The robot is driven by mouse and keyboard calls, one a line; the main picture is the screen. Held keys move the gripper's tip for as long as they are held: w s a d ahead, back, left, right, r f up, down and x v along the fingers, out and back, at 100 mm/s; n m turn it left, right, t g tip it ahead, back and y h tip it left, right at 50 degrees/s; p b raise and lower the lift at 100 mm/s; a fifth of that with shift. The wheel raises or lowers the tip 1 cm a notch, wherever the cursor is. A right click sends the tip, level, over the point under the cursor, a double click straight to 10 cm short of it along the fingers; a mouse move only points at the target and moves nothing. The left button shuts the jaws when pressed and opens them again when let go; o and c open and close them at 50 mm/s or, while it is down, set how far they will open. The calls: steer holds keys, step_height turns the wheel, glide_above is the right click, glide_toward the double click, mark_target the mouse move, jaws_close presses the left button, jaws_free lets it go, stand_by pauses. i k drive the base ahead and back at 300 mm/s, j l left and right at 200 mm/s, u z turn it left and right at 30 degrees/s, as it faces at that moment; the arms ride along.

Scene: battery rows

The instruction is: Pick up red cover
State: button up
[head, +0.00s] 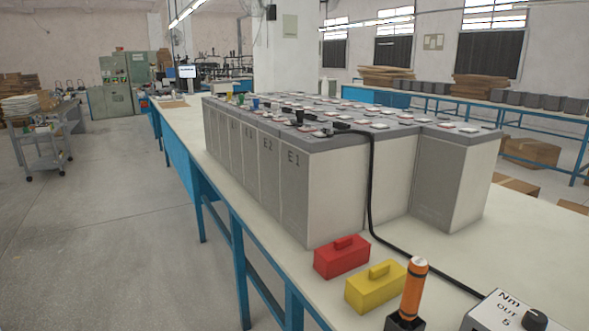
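The red cover (341,260) is a small box-shaped piece with a raised handle on top. It sits on the pale bench top (519,258), close to the bench's left edge and in front of the battery block marked E1. A similar yellow cover (375,290) lies just to its right and nearer to me. A narrow gap seems to lie between the two covers. Nothing blocks the view of the red cover's top. My gripper is not in view.
Grey battery blocks (322,195) stand in rows behind the covers. A black cable (371,185) runs from their top to a control box (511,314). An orange-handled tool (413,289) stands upright in a dark holder (404,322). Open floor (110,235) lies left of the bench.

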mark_target(346, 254)
steer(key=i+j+z, duration=0.1)
steer(key=z, duration=0.3)
steer(key=j+z, duration=0.15)
steer(key=z, duration=0.25)
steer(key=j+z, duration=0.2)
steer(key=z, duration=0.2)
steer(key=j+z, duration=0.25)
steer(key=j, duration=0.25)
steer(key=j+z, duration=0.25)
steer(key=j, duration=0.25)
steer(key=j+z, duration=0.1)
steer(key=j, duration=0.65)
steer(key=k+j, duration=0.15)
steer(key=j, duration=0.6)
steer(key=z, duration=0.05)
